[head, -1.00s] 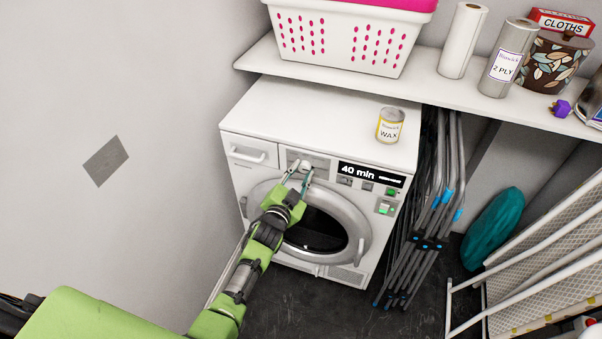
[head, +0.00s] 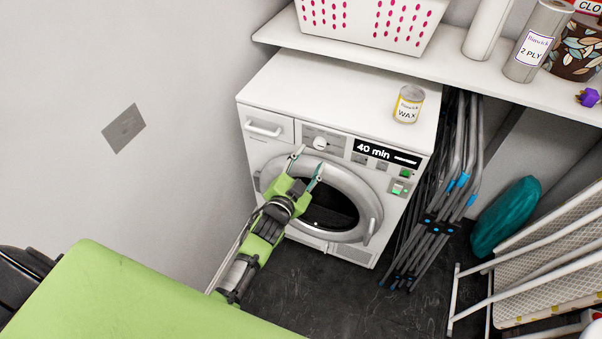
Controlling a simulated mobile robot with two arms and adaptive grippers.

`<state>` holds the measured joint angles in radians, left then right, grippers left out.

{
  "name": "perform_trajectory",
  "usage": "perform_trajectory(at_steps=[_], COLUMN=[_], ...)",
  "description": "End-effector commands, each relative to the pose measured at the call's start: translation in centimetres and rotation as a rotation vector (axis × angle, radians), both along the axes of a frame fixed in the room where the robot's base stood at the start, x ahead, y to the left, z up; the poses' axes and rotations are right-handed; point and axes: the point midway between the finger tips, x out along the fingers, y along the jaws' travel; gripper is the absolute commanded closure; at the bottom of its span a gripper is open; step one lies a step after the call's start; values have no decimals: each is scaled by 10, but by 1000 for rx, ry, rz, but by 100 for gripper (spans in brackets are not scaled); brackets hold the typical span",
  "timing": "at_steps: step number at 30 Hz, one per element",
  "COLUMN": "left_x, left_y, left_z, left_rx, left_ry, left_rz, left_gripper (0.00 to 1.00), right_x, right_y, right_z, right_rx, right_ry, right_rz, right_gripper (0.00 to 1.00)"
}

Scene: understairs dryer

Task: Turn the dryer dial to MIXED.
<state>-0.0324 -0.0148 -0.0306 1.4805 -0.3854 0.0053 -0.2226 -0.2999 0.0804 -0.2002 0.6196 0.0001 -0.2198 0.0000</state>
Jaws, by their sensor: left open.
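The white dryer (head: 262,185) stands against the left wall with its round door shut. Its dial (head: 320,143) is a pale round knob on the upper panel, left of the display (head: 388,154), which reads "40 min". The markings around the dial are too small to read, so its setting cannot be told. My left gripper (head: 309,161) is open and empty. Its fingertips are just below the dial, in front of the top of the door ring, and appear apart from the dial. My right gripper is not in view.
A wax tin (head: 408,104) stands on the dryer top. A shelf (head: 440,75) above holds a white basket (head: 372,22) and rolls. Folded chairs (head: 440,200) lean right of the dryer. A teal bag (head: 503,217) and a folded rack (head: 545,255) are farther right.

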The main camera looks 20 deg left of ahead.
Motion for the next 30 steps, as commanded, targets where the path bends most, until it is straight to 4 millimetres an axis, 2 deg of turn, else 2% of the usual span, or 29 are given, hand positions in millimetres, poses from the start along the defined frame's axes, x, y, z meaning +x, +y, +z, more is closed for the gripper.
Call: perform_trajectory(at_steps=[1, 6, 12, 30], left_x=[-12, -40, -58, -61], left_y=[1, 1, 2, 2], left_z=[0, 4, 6, 7], left_rx=[1, 1, 1, 1], left_ry=[2, 1, 1, 1], left_rz=[0, 0, 0, 0], left_gripper=[57, 57, 57, 57], right_x=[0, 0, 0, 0], right_y=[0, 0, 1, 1], right_z=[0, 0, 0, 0], right_rx=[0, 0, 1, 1], right_ry=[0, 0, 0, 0], right_rz=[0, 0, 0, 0], right_gripper=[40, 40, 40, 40])
